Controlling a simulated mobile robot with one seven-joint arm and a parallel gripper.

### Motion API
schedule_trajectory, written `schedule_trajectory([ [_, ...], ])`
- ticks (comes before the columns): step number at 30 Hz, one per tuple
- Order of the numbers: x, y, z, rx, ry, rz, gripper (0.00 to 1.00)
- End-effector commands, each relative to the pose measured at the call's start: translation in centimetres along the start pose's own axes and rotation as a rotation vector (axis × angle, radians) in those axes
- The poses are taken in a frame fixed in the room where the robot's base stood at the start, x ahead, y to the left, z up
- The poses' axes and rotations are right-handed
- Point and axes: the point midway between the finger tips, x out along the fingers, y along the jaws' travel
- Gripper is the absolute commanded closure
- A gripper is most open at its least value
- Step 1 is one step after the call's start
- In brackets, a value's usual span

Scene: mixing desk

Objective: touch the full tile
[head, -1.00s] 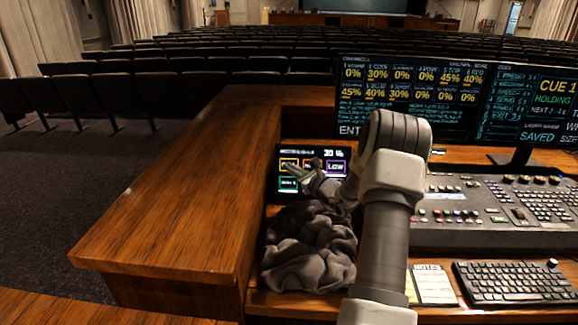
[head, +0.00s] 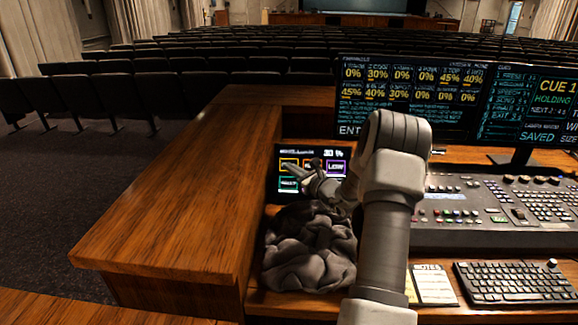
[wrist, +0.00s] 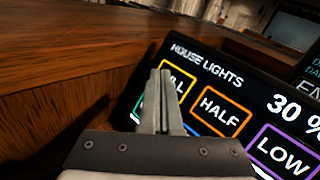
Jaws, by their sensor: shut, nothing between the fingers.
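The house lights touch panel (head: 312,151) stands at the left end of the desk and reads 30 %. The full tile is the yellow-outlined tile (wrist: 181,76) at its upper left; its word is partly hidden by my fingers. It also shows in the head view (head: 289,162). My gripper (wrist: 160,75) is shut and empty, its fingertips in front of the full tile's left part. In the head view my gripper (head: 287,166) overlaps the lower part of that tile. I cannot tell whether the tips touch the glass.
The orange half tile (wrist: 220,105) and purple low tile (wrist: 284,152) lie right of the full tile. A green tile (head: 288,184) is below it. A crumpled dark cloth (head: 310,250) lies in front of the panel. A wooden ledge (head: 180,200) rises at left.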

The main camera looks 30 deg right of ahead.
Motion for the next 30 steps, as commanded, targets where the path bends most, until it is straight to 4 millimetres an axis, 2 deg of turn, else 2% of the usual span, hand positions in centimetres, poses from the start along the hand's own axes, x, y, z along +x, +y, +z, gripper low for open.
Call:
schedule_trajectory([
  [30,0.78,-0.53,-0.64,0.0,0.0,0.0,1.0],
])
